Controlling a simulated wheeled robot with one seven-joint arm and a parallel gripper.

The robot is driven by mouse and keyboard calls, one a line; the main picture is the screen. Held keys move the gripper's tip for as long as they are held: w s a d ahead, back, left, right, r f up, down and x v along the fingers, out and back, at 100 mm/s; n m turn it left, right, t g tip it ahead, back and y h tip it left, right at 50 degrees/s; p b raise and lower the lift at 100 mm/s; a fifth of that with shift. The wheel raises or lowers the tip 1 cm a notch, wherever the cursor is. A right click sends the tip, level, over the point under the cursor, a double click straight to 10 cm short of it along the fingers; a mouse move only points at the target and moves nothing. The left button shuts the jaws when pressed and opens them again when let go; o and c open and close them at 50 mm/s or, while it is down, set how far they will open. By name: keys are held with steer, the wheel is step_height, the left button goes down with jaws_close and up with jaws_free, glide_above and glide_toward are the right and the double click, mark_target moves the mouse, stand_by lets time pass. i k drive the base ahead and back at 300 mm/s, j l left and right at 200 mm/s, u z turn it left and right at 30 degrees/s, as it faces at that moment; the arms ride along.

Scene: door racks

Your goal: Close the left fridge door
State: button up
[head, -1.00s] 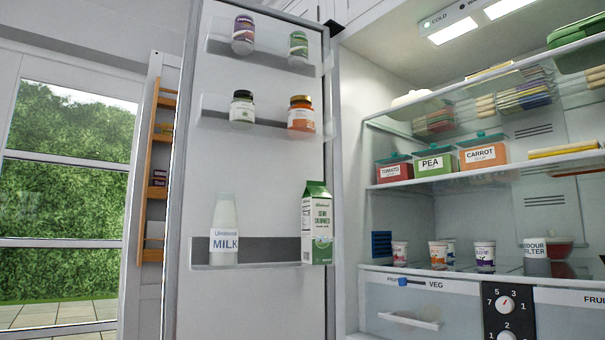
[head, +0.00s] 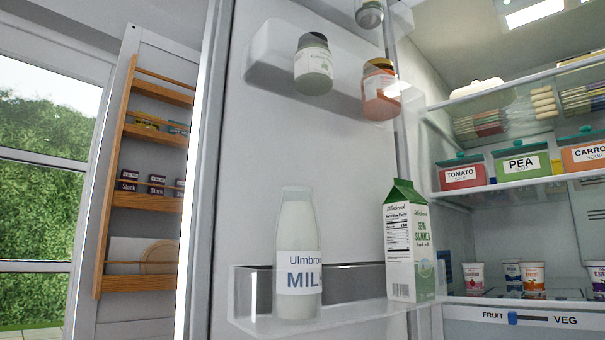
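The left fridge door (head: 345,180) stands open in the head view, with its shelved inner face toward me. Its outer edge is the grey upright strip left of centre, and its hinge side meets the fridge interior at the right. Its lower rack (head: 345,310) holds a milk bottle (head: 298,250) and a green-topped carton (head: 408,240). Its upper rack (head: 275,65) holds a white jar (head: 313,65) and an orange jar (head: 380,90). Another jar (head: 369,13) is cut off at the top. My gripper is not in view.
The lit fridge interior is at the right, with a glass shelf (head: 520,185) bearing soup tubs (head: 523,163) and small pots below. Left of the door is a white panel with a wooden rack (head: 150,200). A window (head: 45,170) shows a hedge at the far left.

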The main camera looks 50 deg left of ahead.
mark_target(255, 136)
steer(key=k+j, duration=0.1)
steer(key=j, duration=0.35)
steer(key=k+j, duration=0.1)
steer(key=j, duration=0.35)
steer(key=k+j, duration=0.1)
steer(key=j, duration=0.35)
steer(key=k+j+z, duration=0.1)
steer(key=j, duration=0.35)
steer(key=k+j, duration=0.15)
steer(key=j, duration=0.25)
steer(key=k+j, duration=0.1)
steer(key=j, duration=0.35)
steer(key=k+j, duration=0.15)
steer(key=j, duration=0.3)
steer(key=k+j+z, duration=0.1)
steer(key=j, duration=0.35)
